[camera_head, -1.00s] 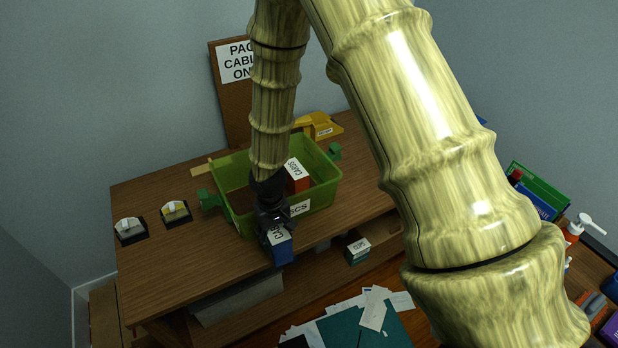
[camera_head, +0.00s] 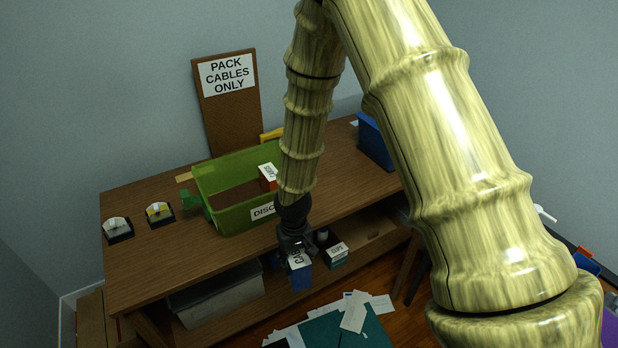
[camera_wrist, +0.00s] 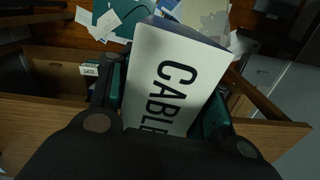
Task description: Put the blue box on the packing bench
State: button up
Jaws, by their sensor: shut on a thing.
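The blue box (camera_head: 300,276) has a white label whose visible letters begin "CABLE". My gripper (camera_head: 296,250) is shut on it and holds it in front of the bench's front edge, off the top. In the wrist view the box's white label face (camera_wrist: 172,80) fills the middle, between the two fingers. The packing bench (camera_head: 150,262) is the wooden one with a bare front-left top. A sign on a brown board (camera_head: 228,100) behind it reads "PACK CABLES ONLY".
Two small dispensers (camera_head: 117,230) sit at the left. A blue bin (camera_head: 373,142) stands at the right end. A lower shelf holds a grey bin (camera_head: 220,297). Papers (camera_head: 355,312) lie below.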

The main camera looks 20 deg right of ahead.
aim_at(346, 176)
jog(key=z, duration=1.05)
jog(key=i, duration=1.45)
jog(key=u, duration=0.7)
